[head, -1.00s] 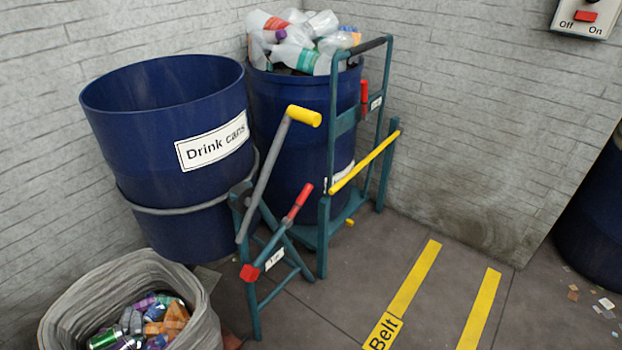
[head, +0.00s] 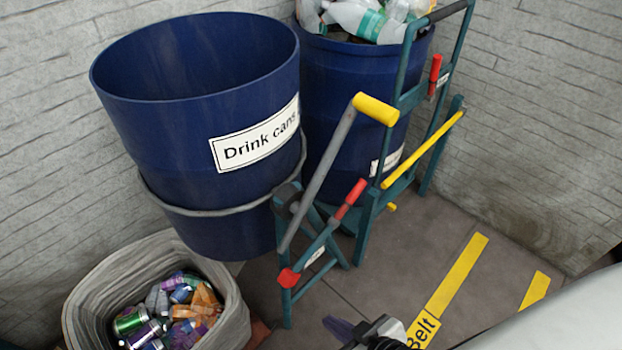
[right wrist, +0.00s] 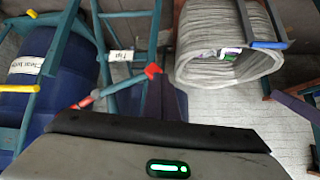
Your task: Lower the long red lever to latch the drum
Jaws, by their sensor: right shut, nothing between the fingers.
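A lever with a red grip (head: 349,199) slants up to the right on the teal stand (head: 287,308) in front of the blue "Drink cans" drum (head: 190,130). A red block (head: 288,278) sits at the stand's front end. A grey ring (head: 200,211) goes round the drum. In the right wrist view the red grip (right wrist: 84,102) and red block (right wrist: 152,70) show beyond my wrist. My left gripper is out of view.
A long grey lever with a yellow handle (head: 376,109) rises beside the red grip. A grey bin of cans (head: 84,290) stands at lower left. A teal trolley with a yellow bar (head: 424,149) stands by the second drum (head: 345,100). The floor (head: 390,270) in front is clear.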

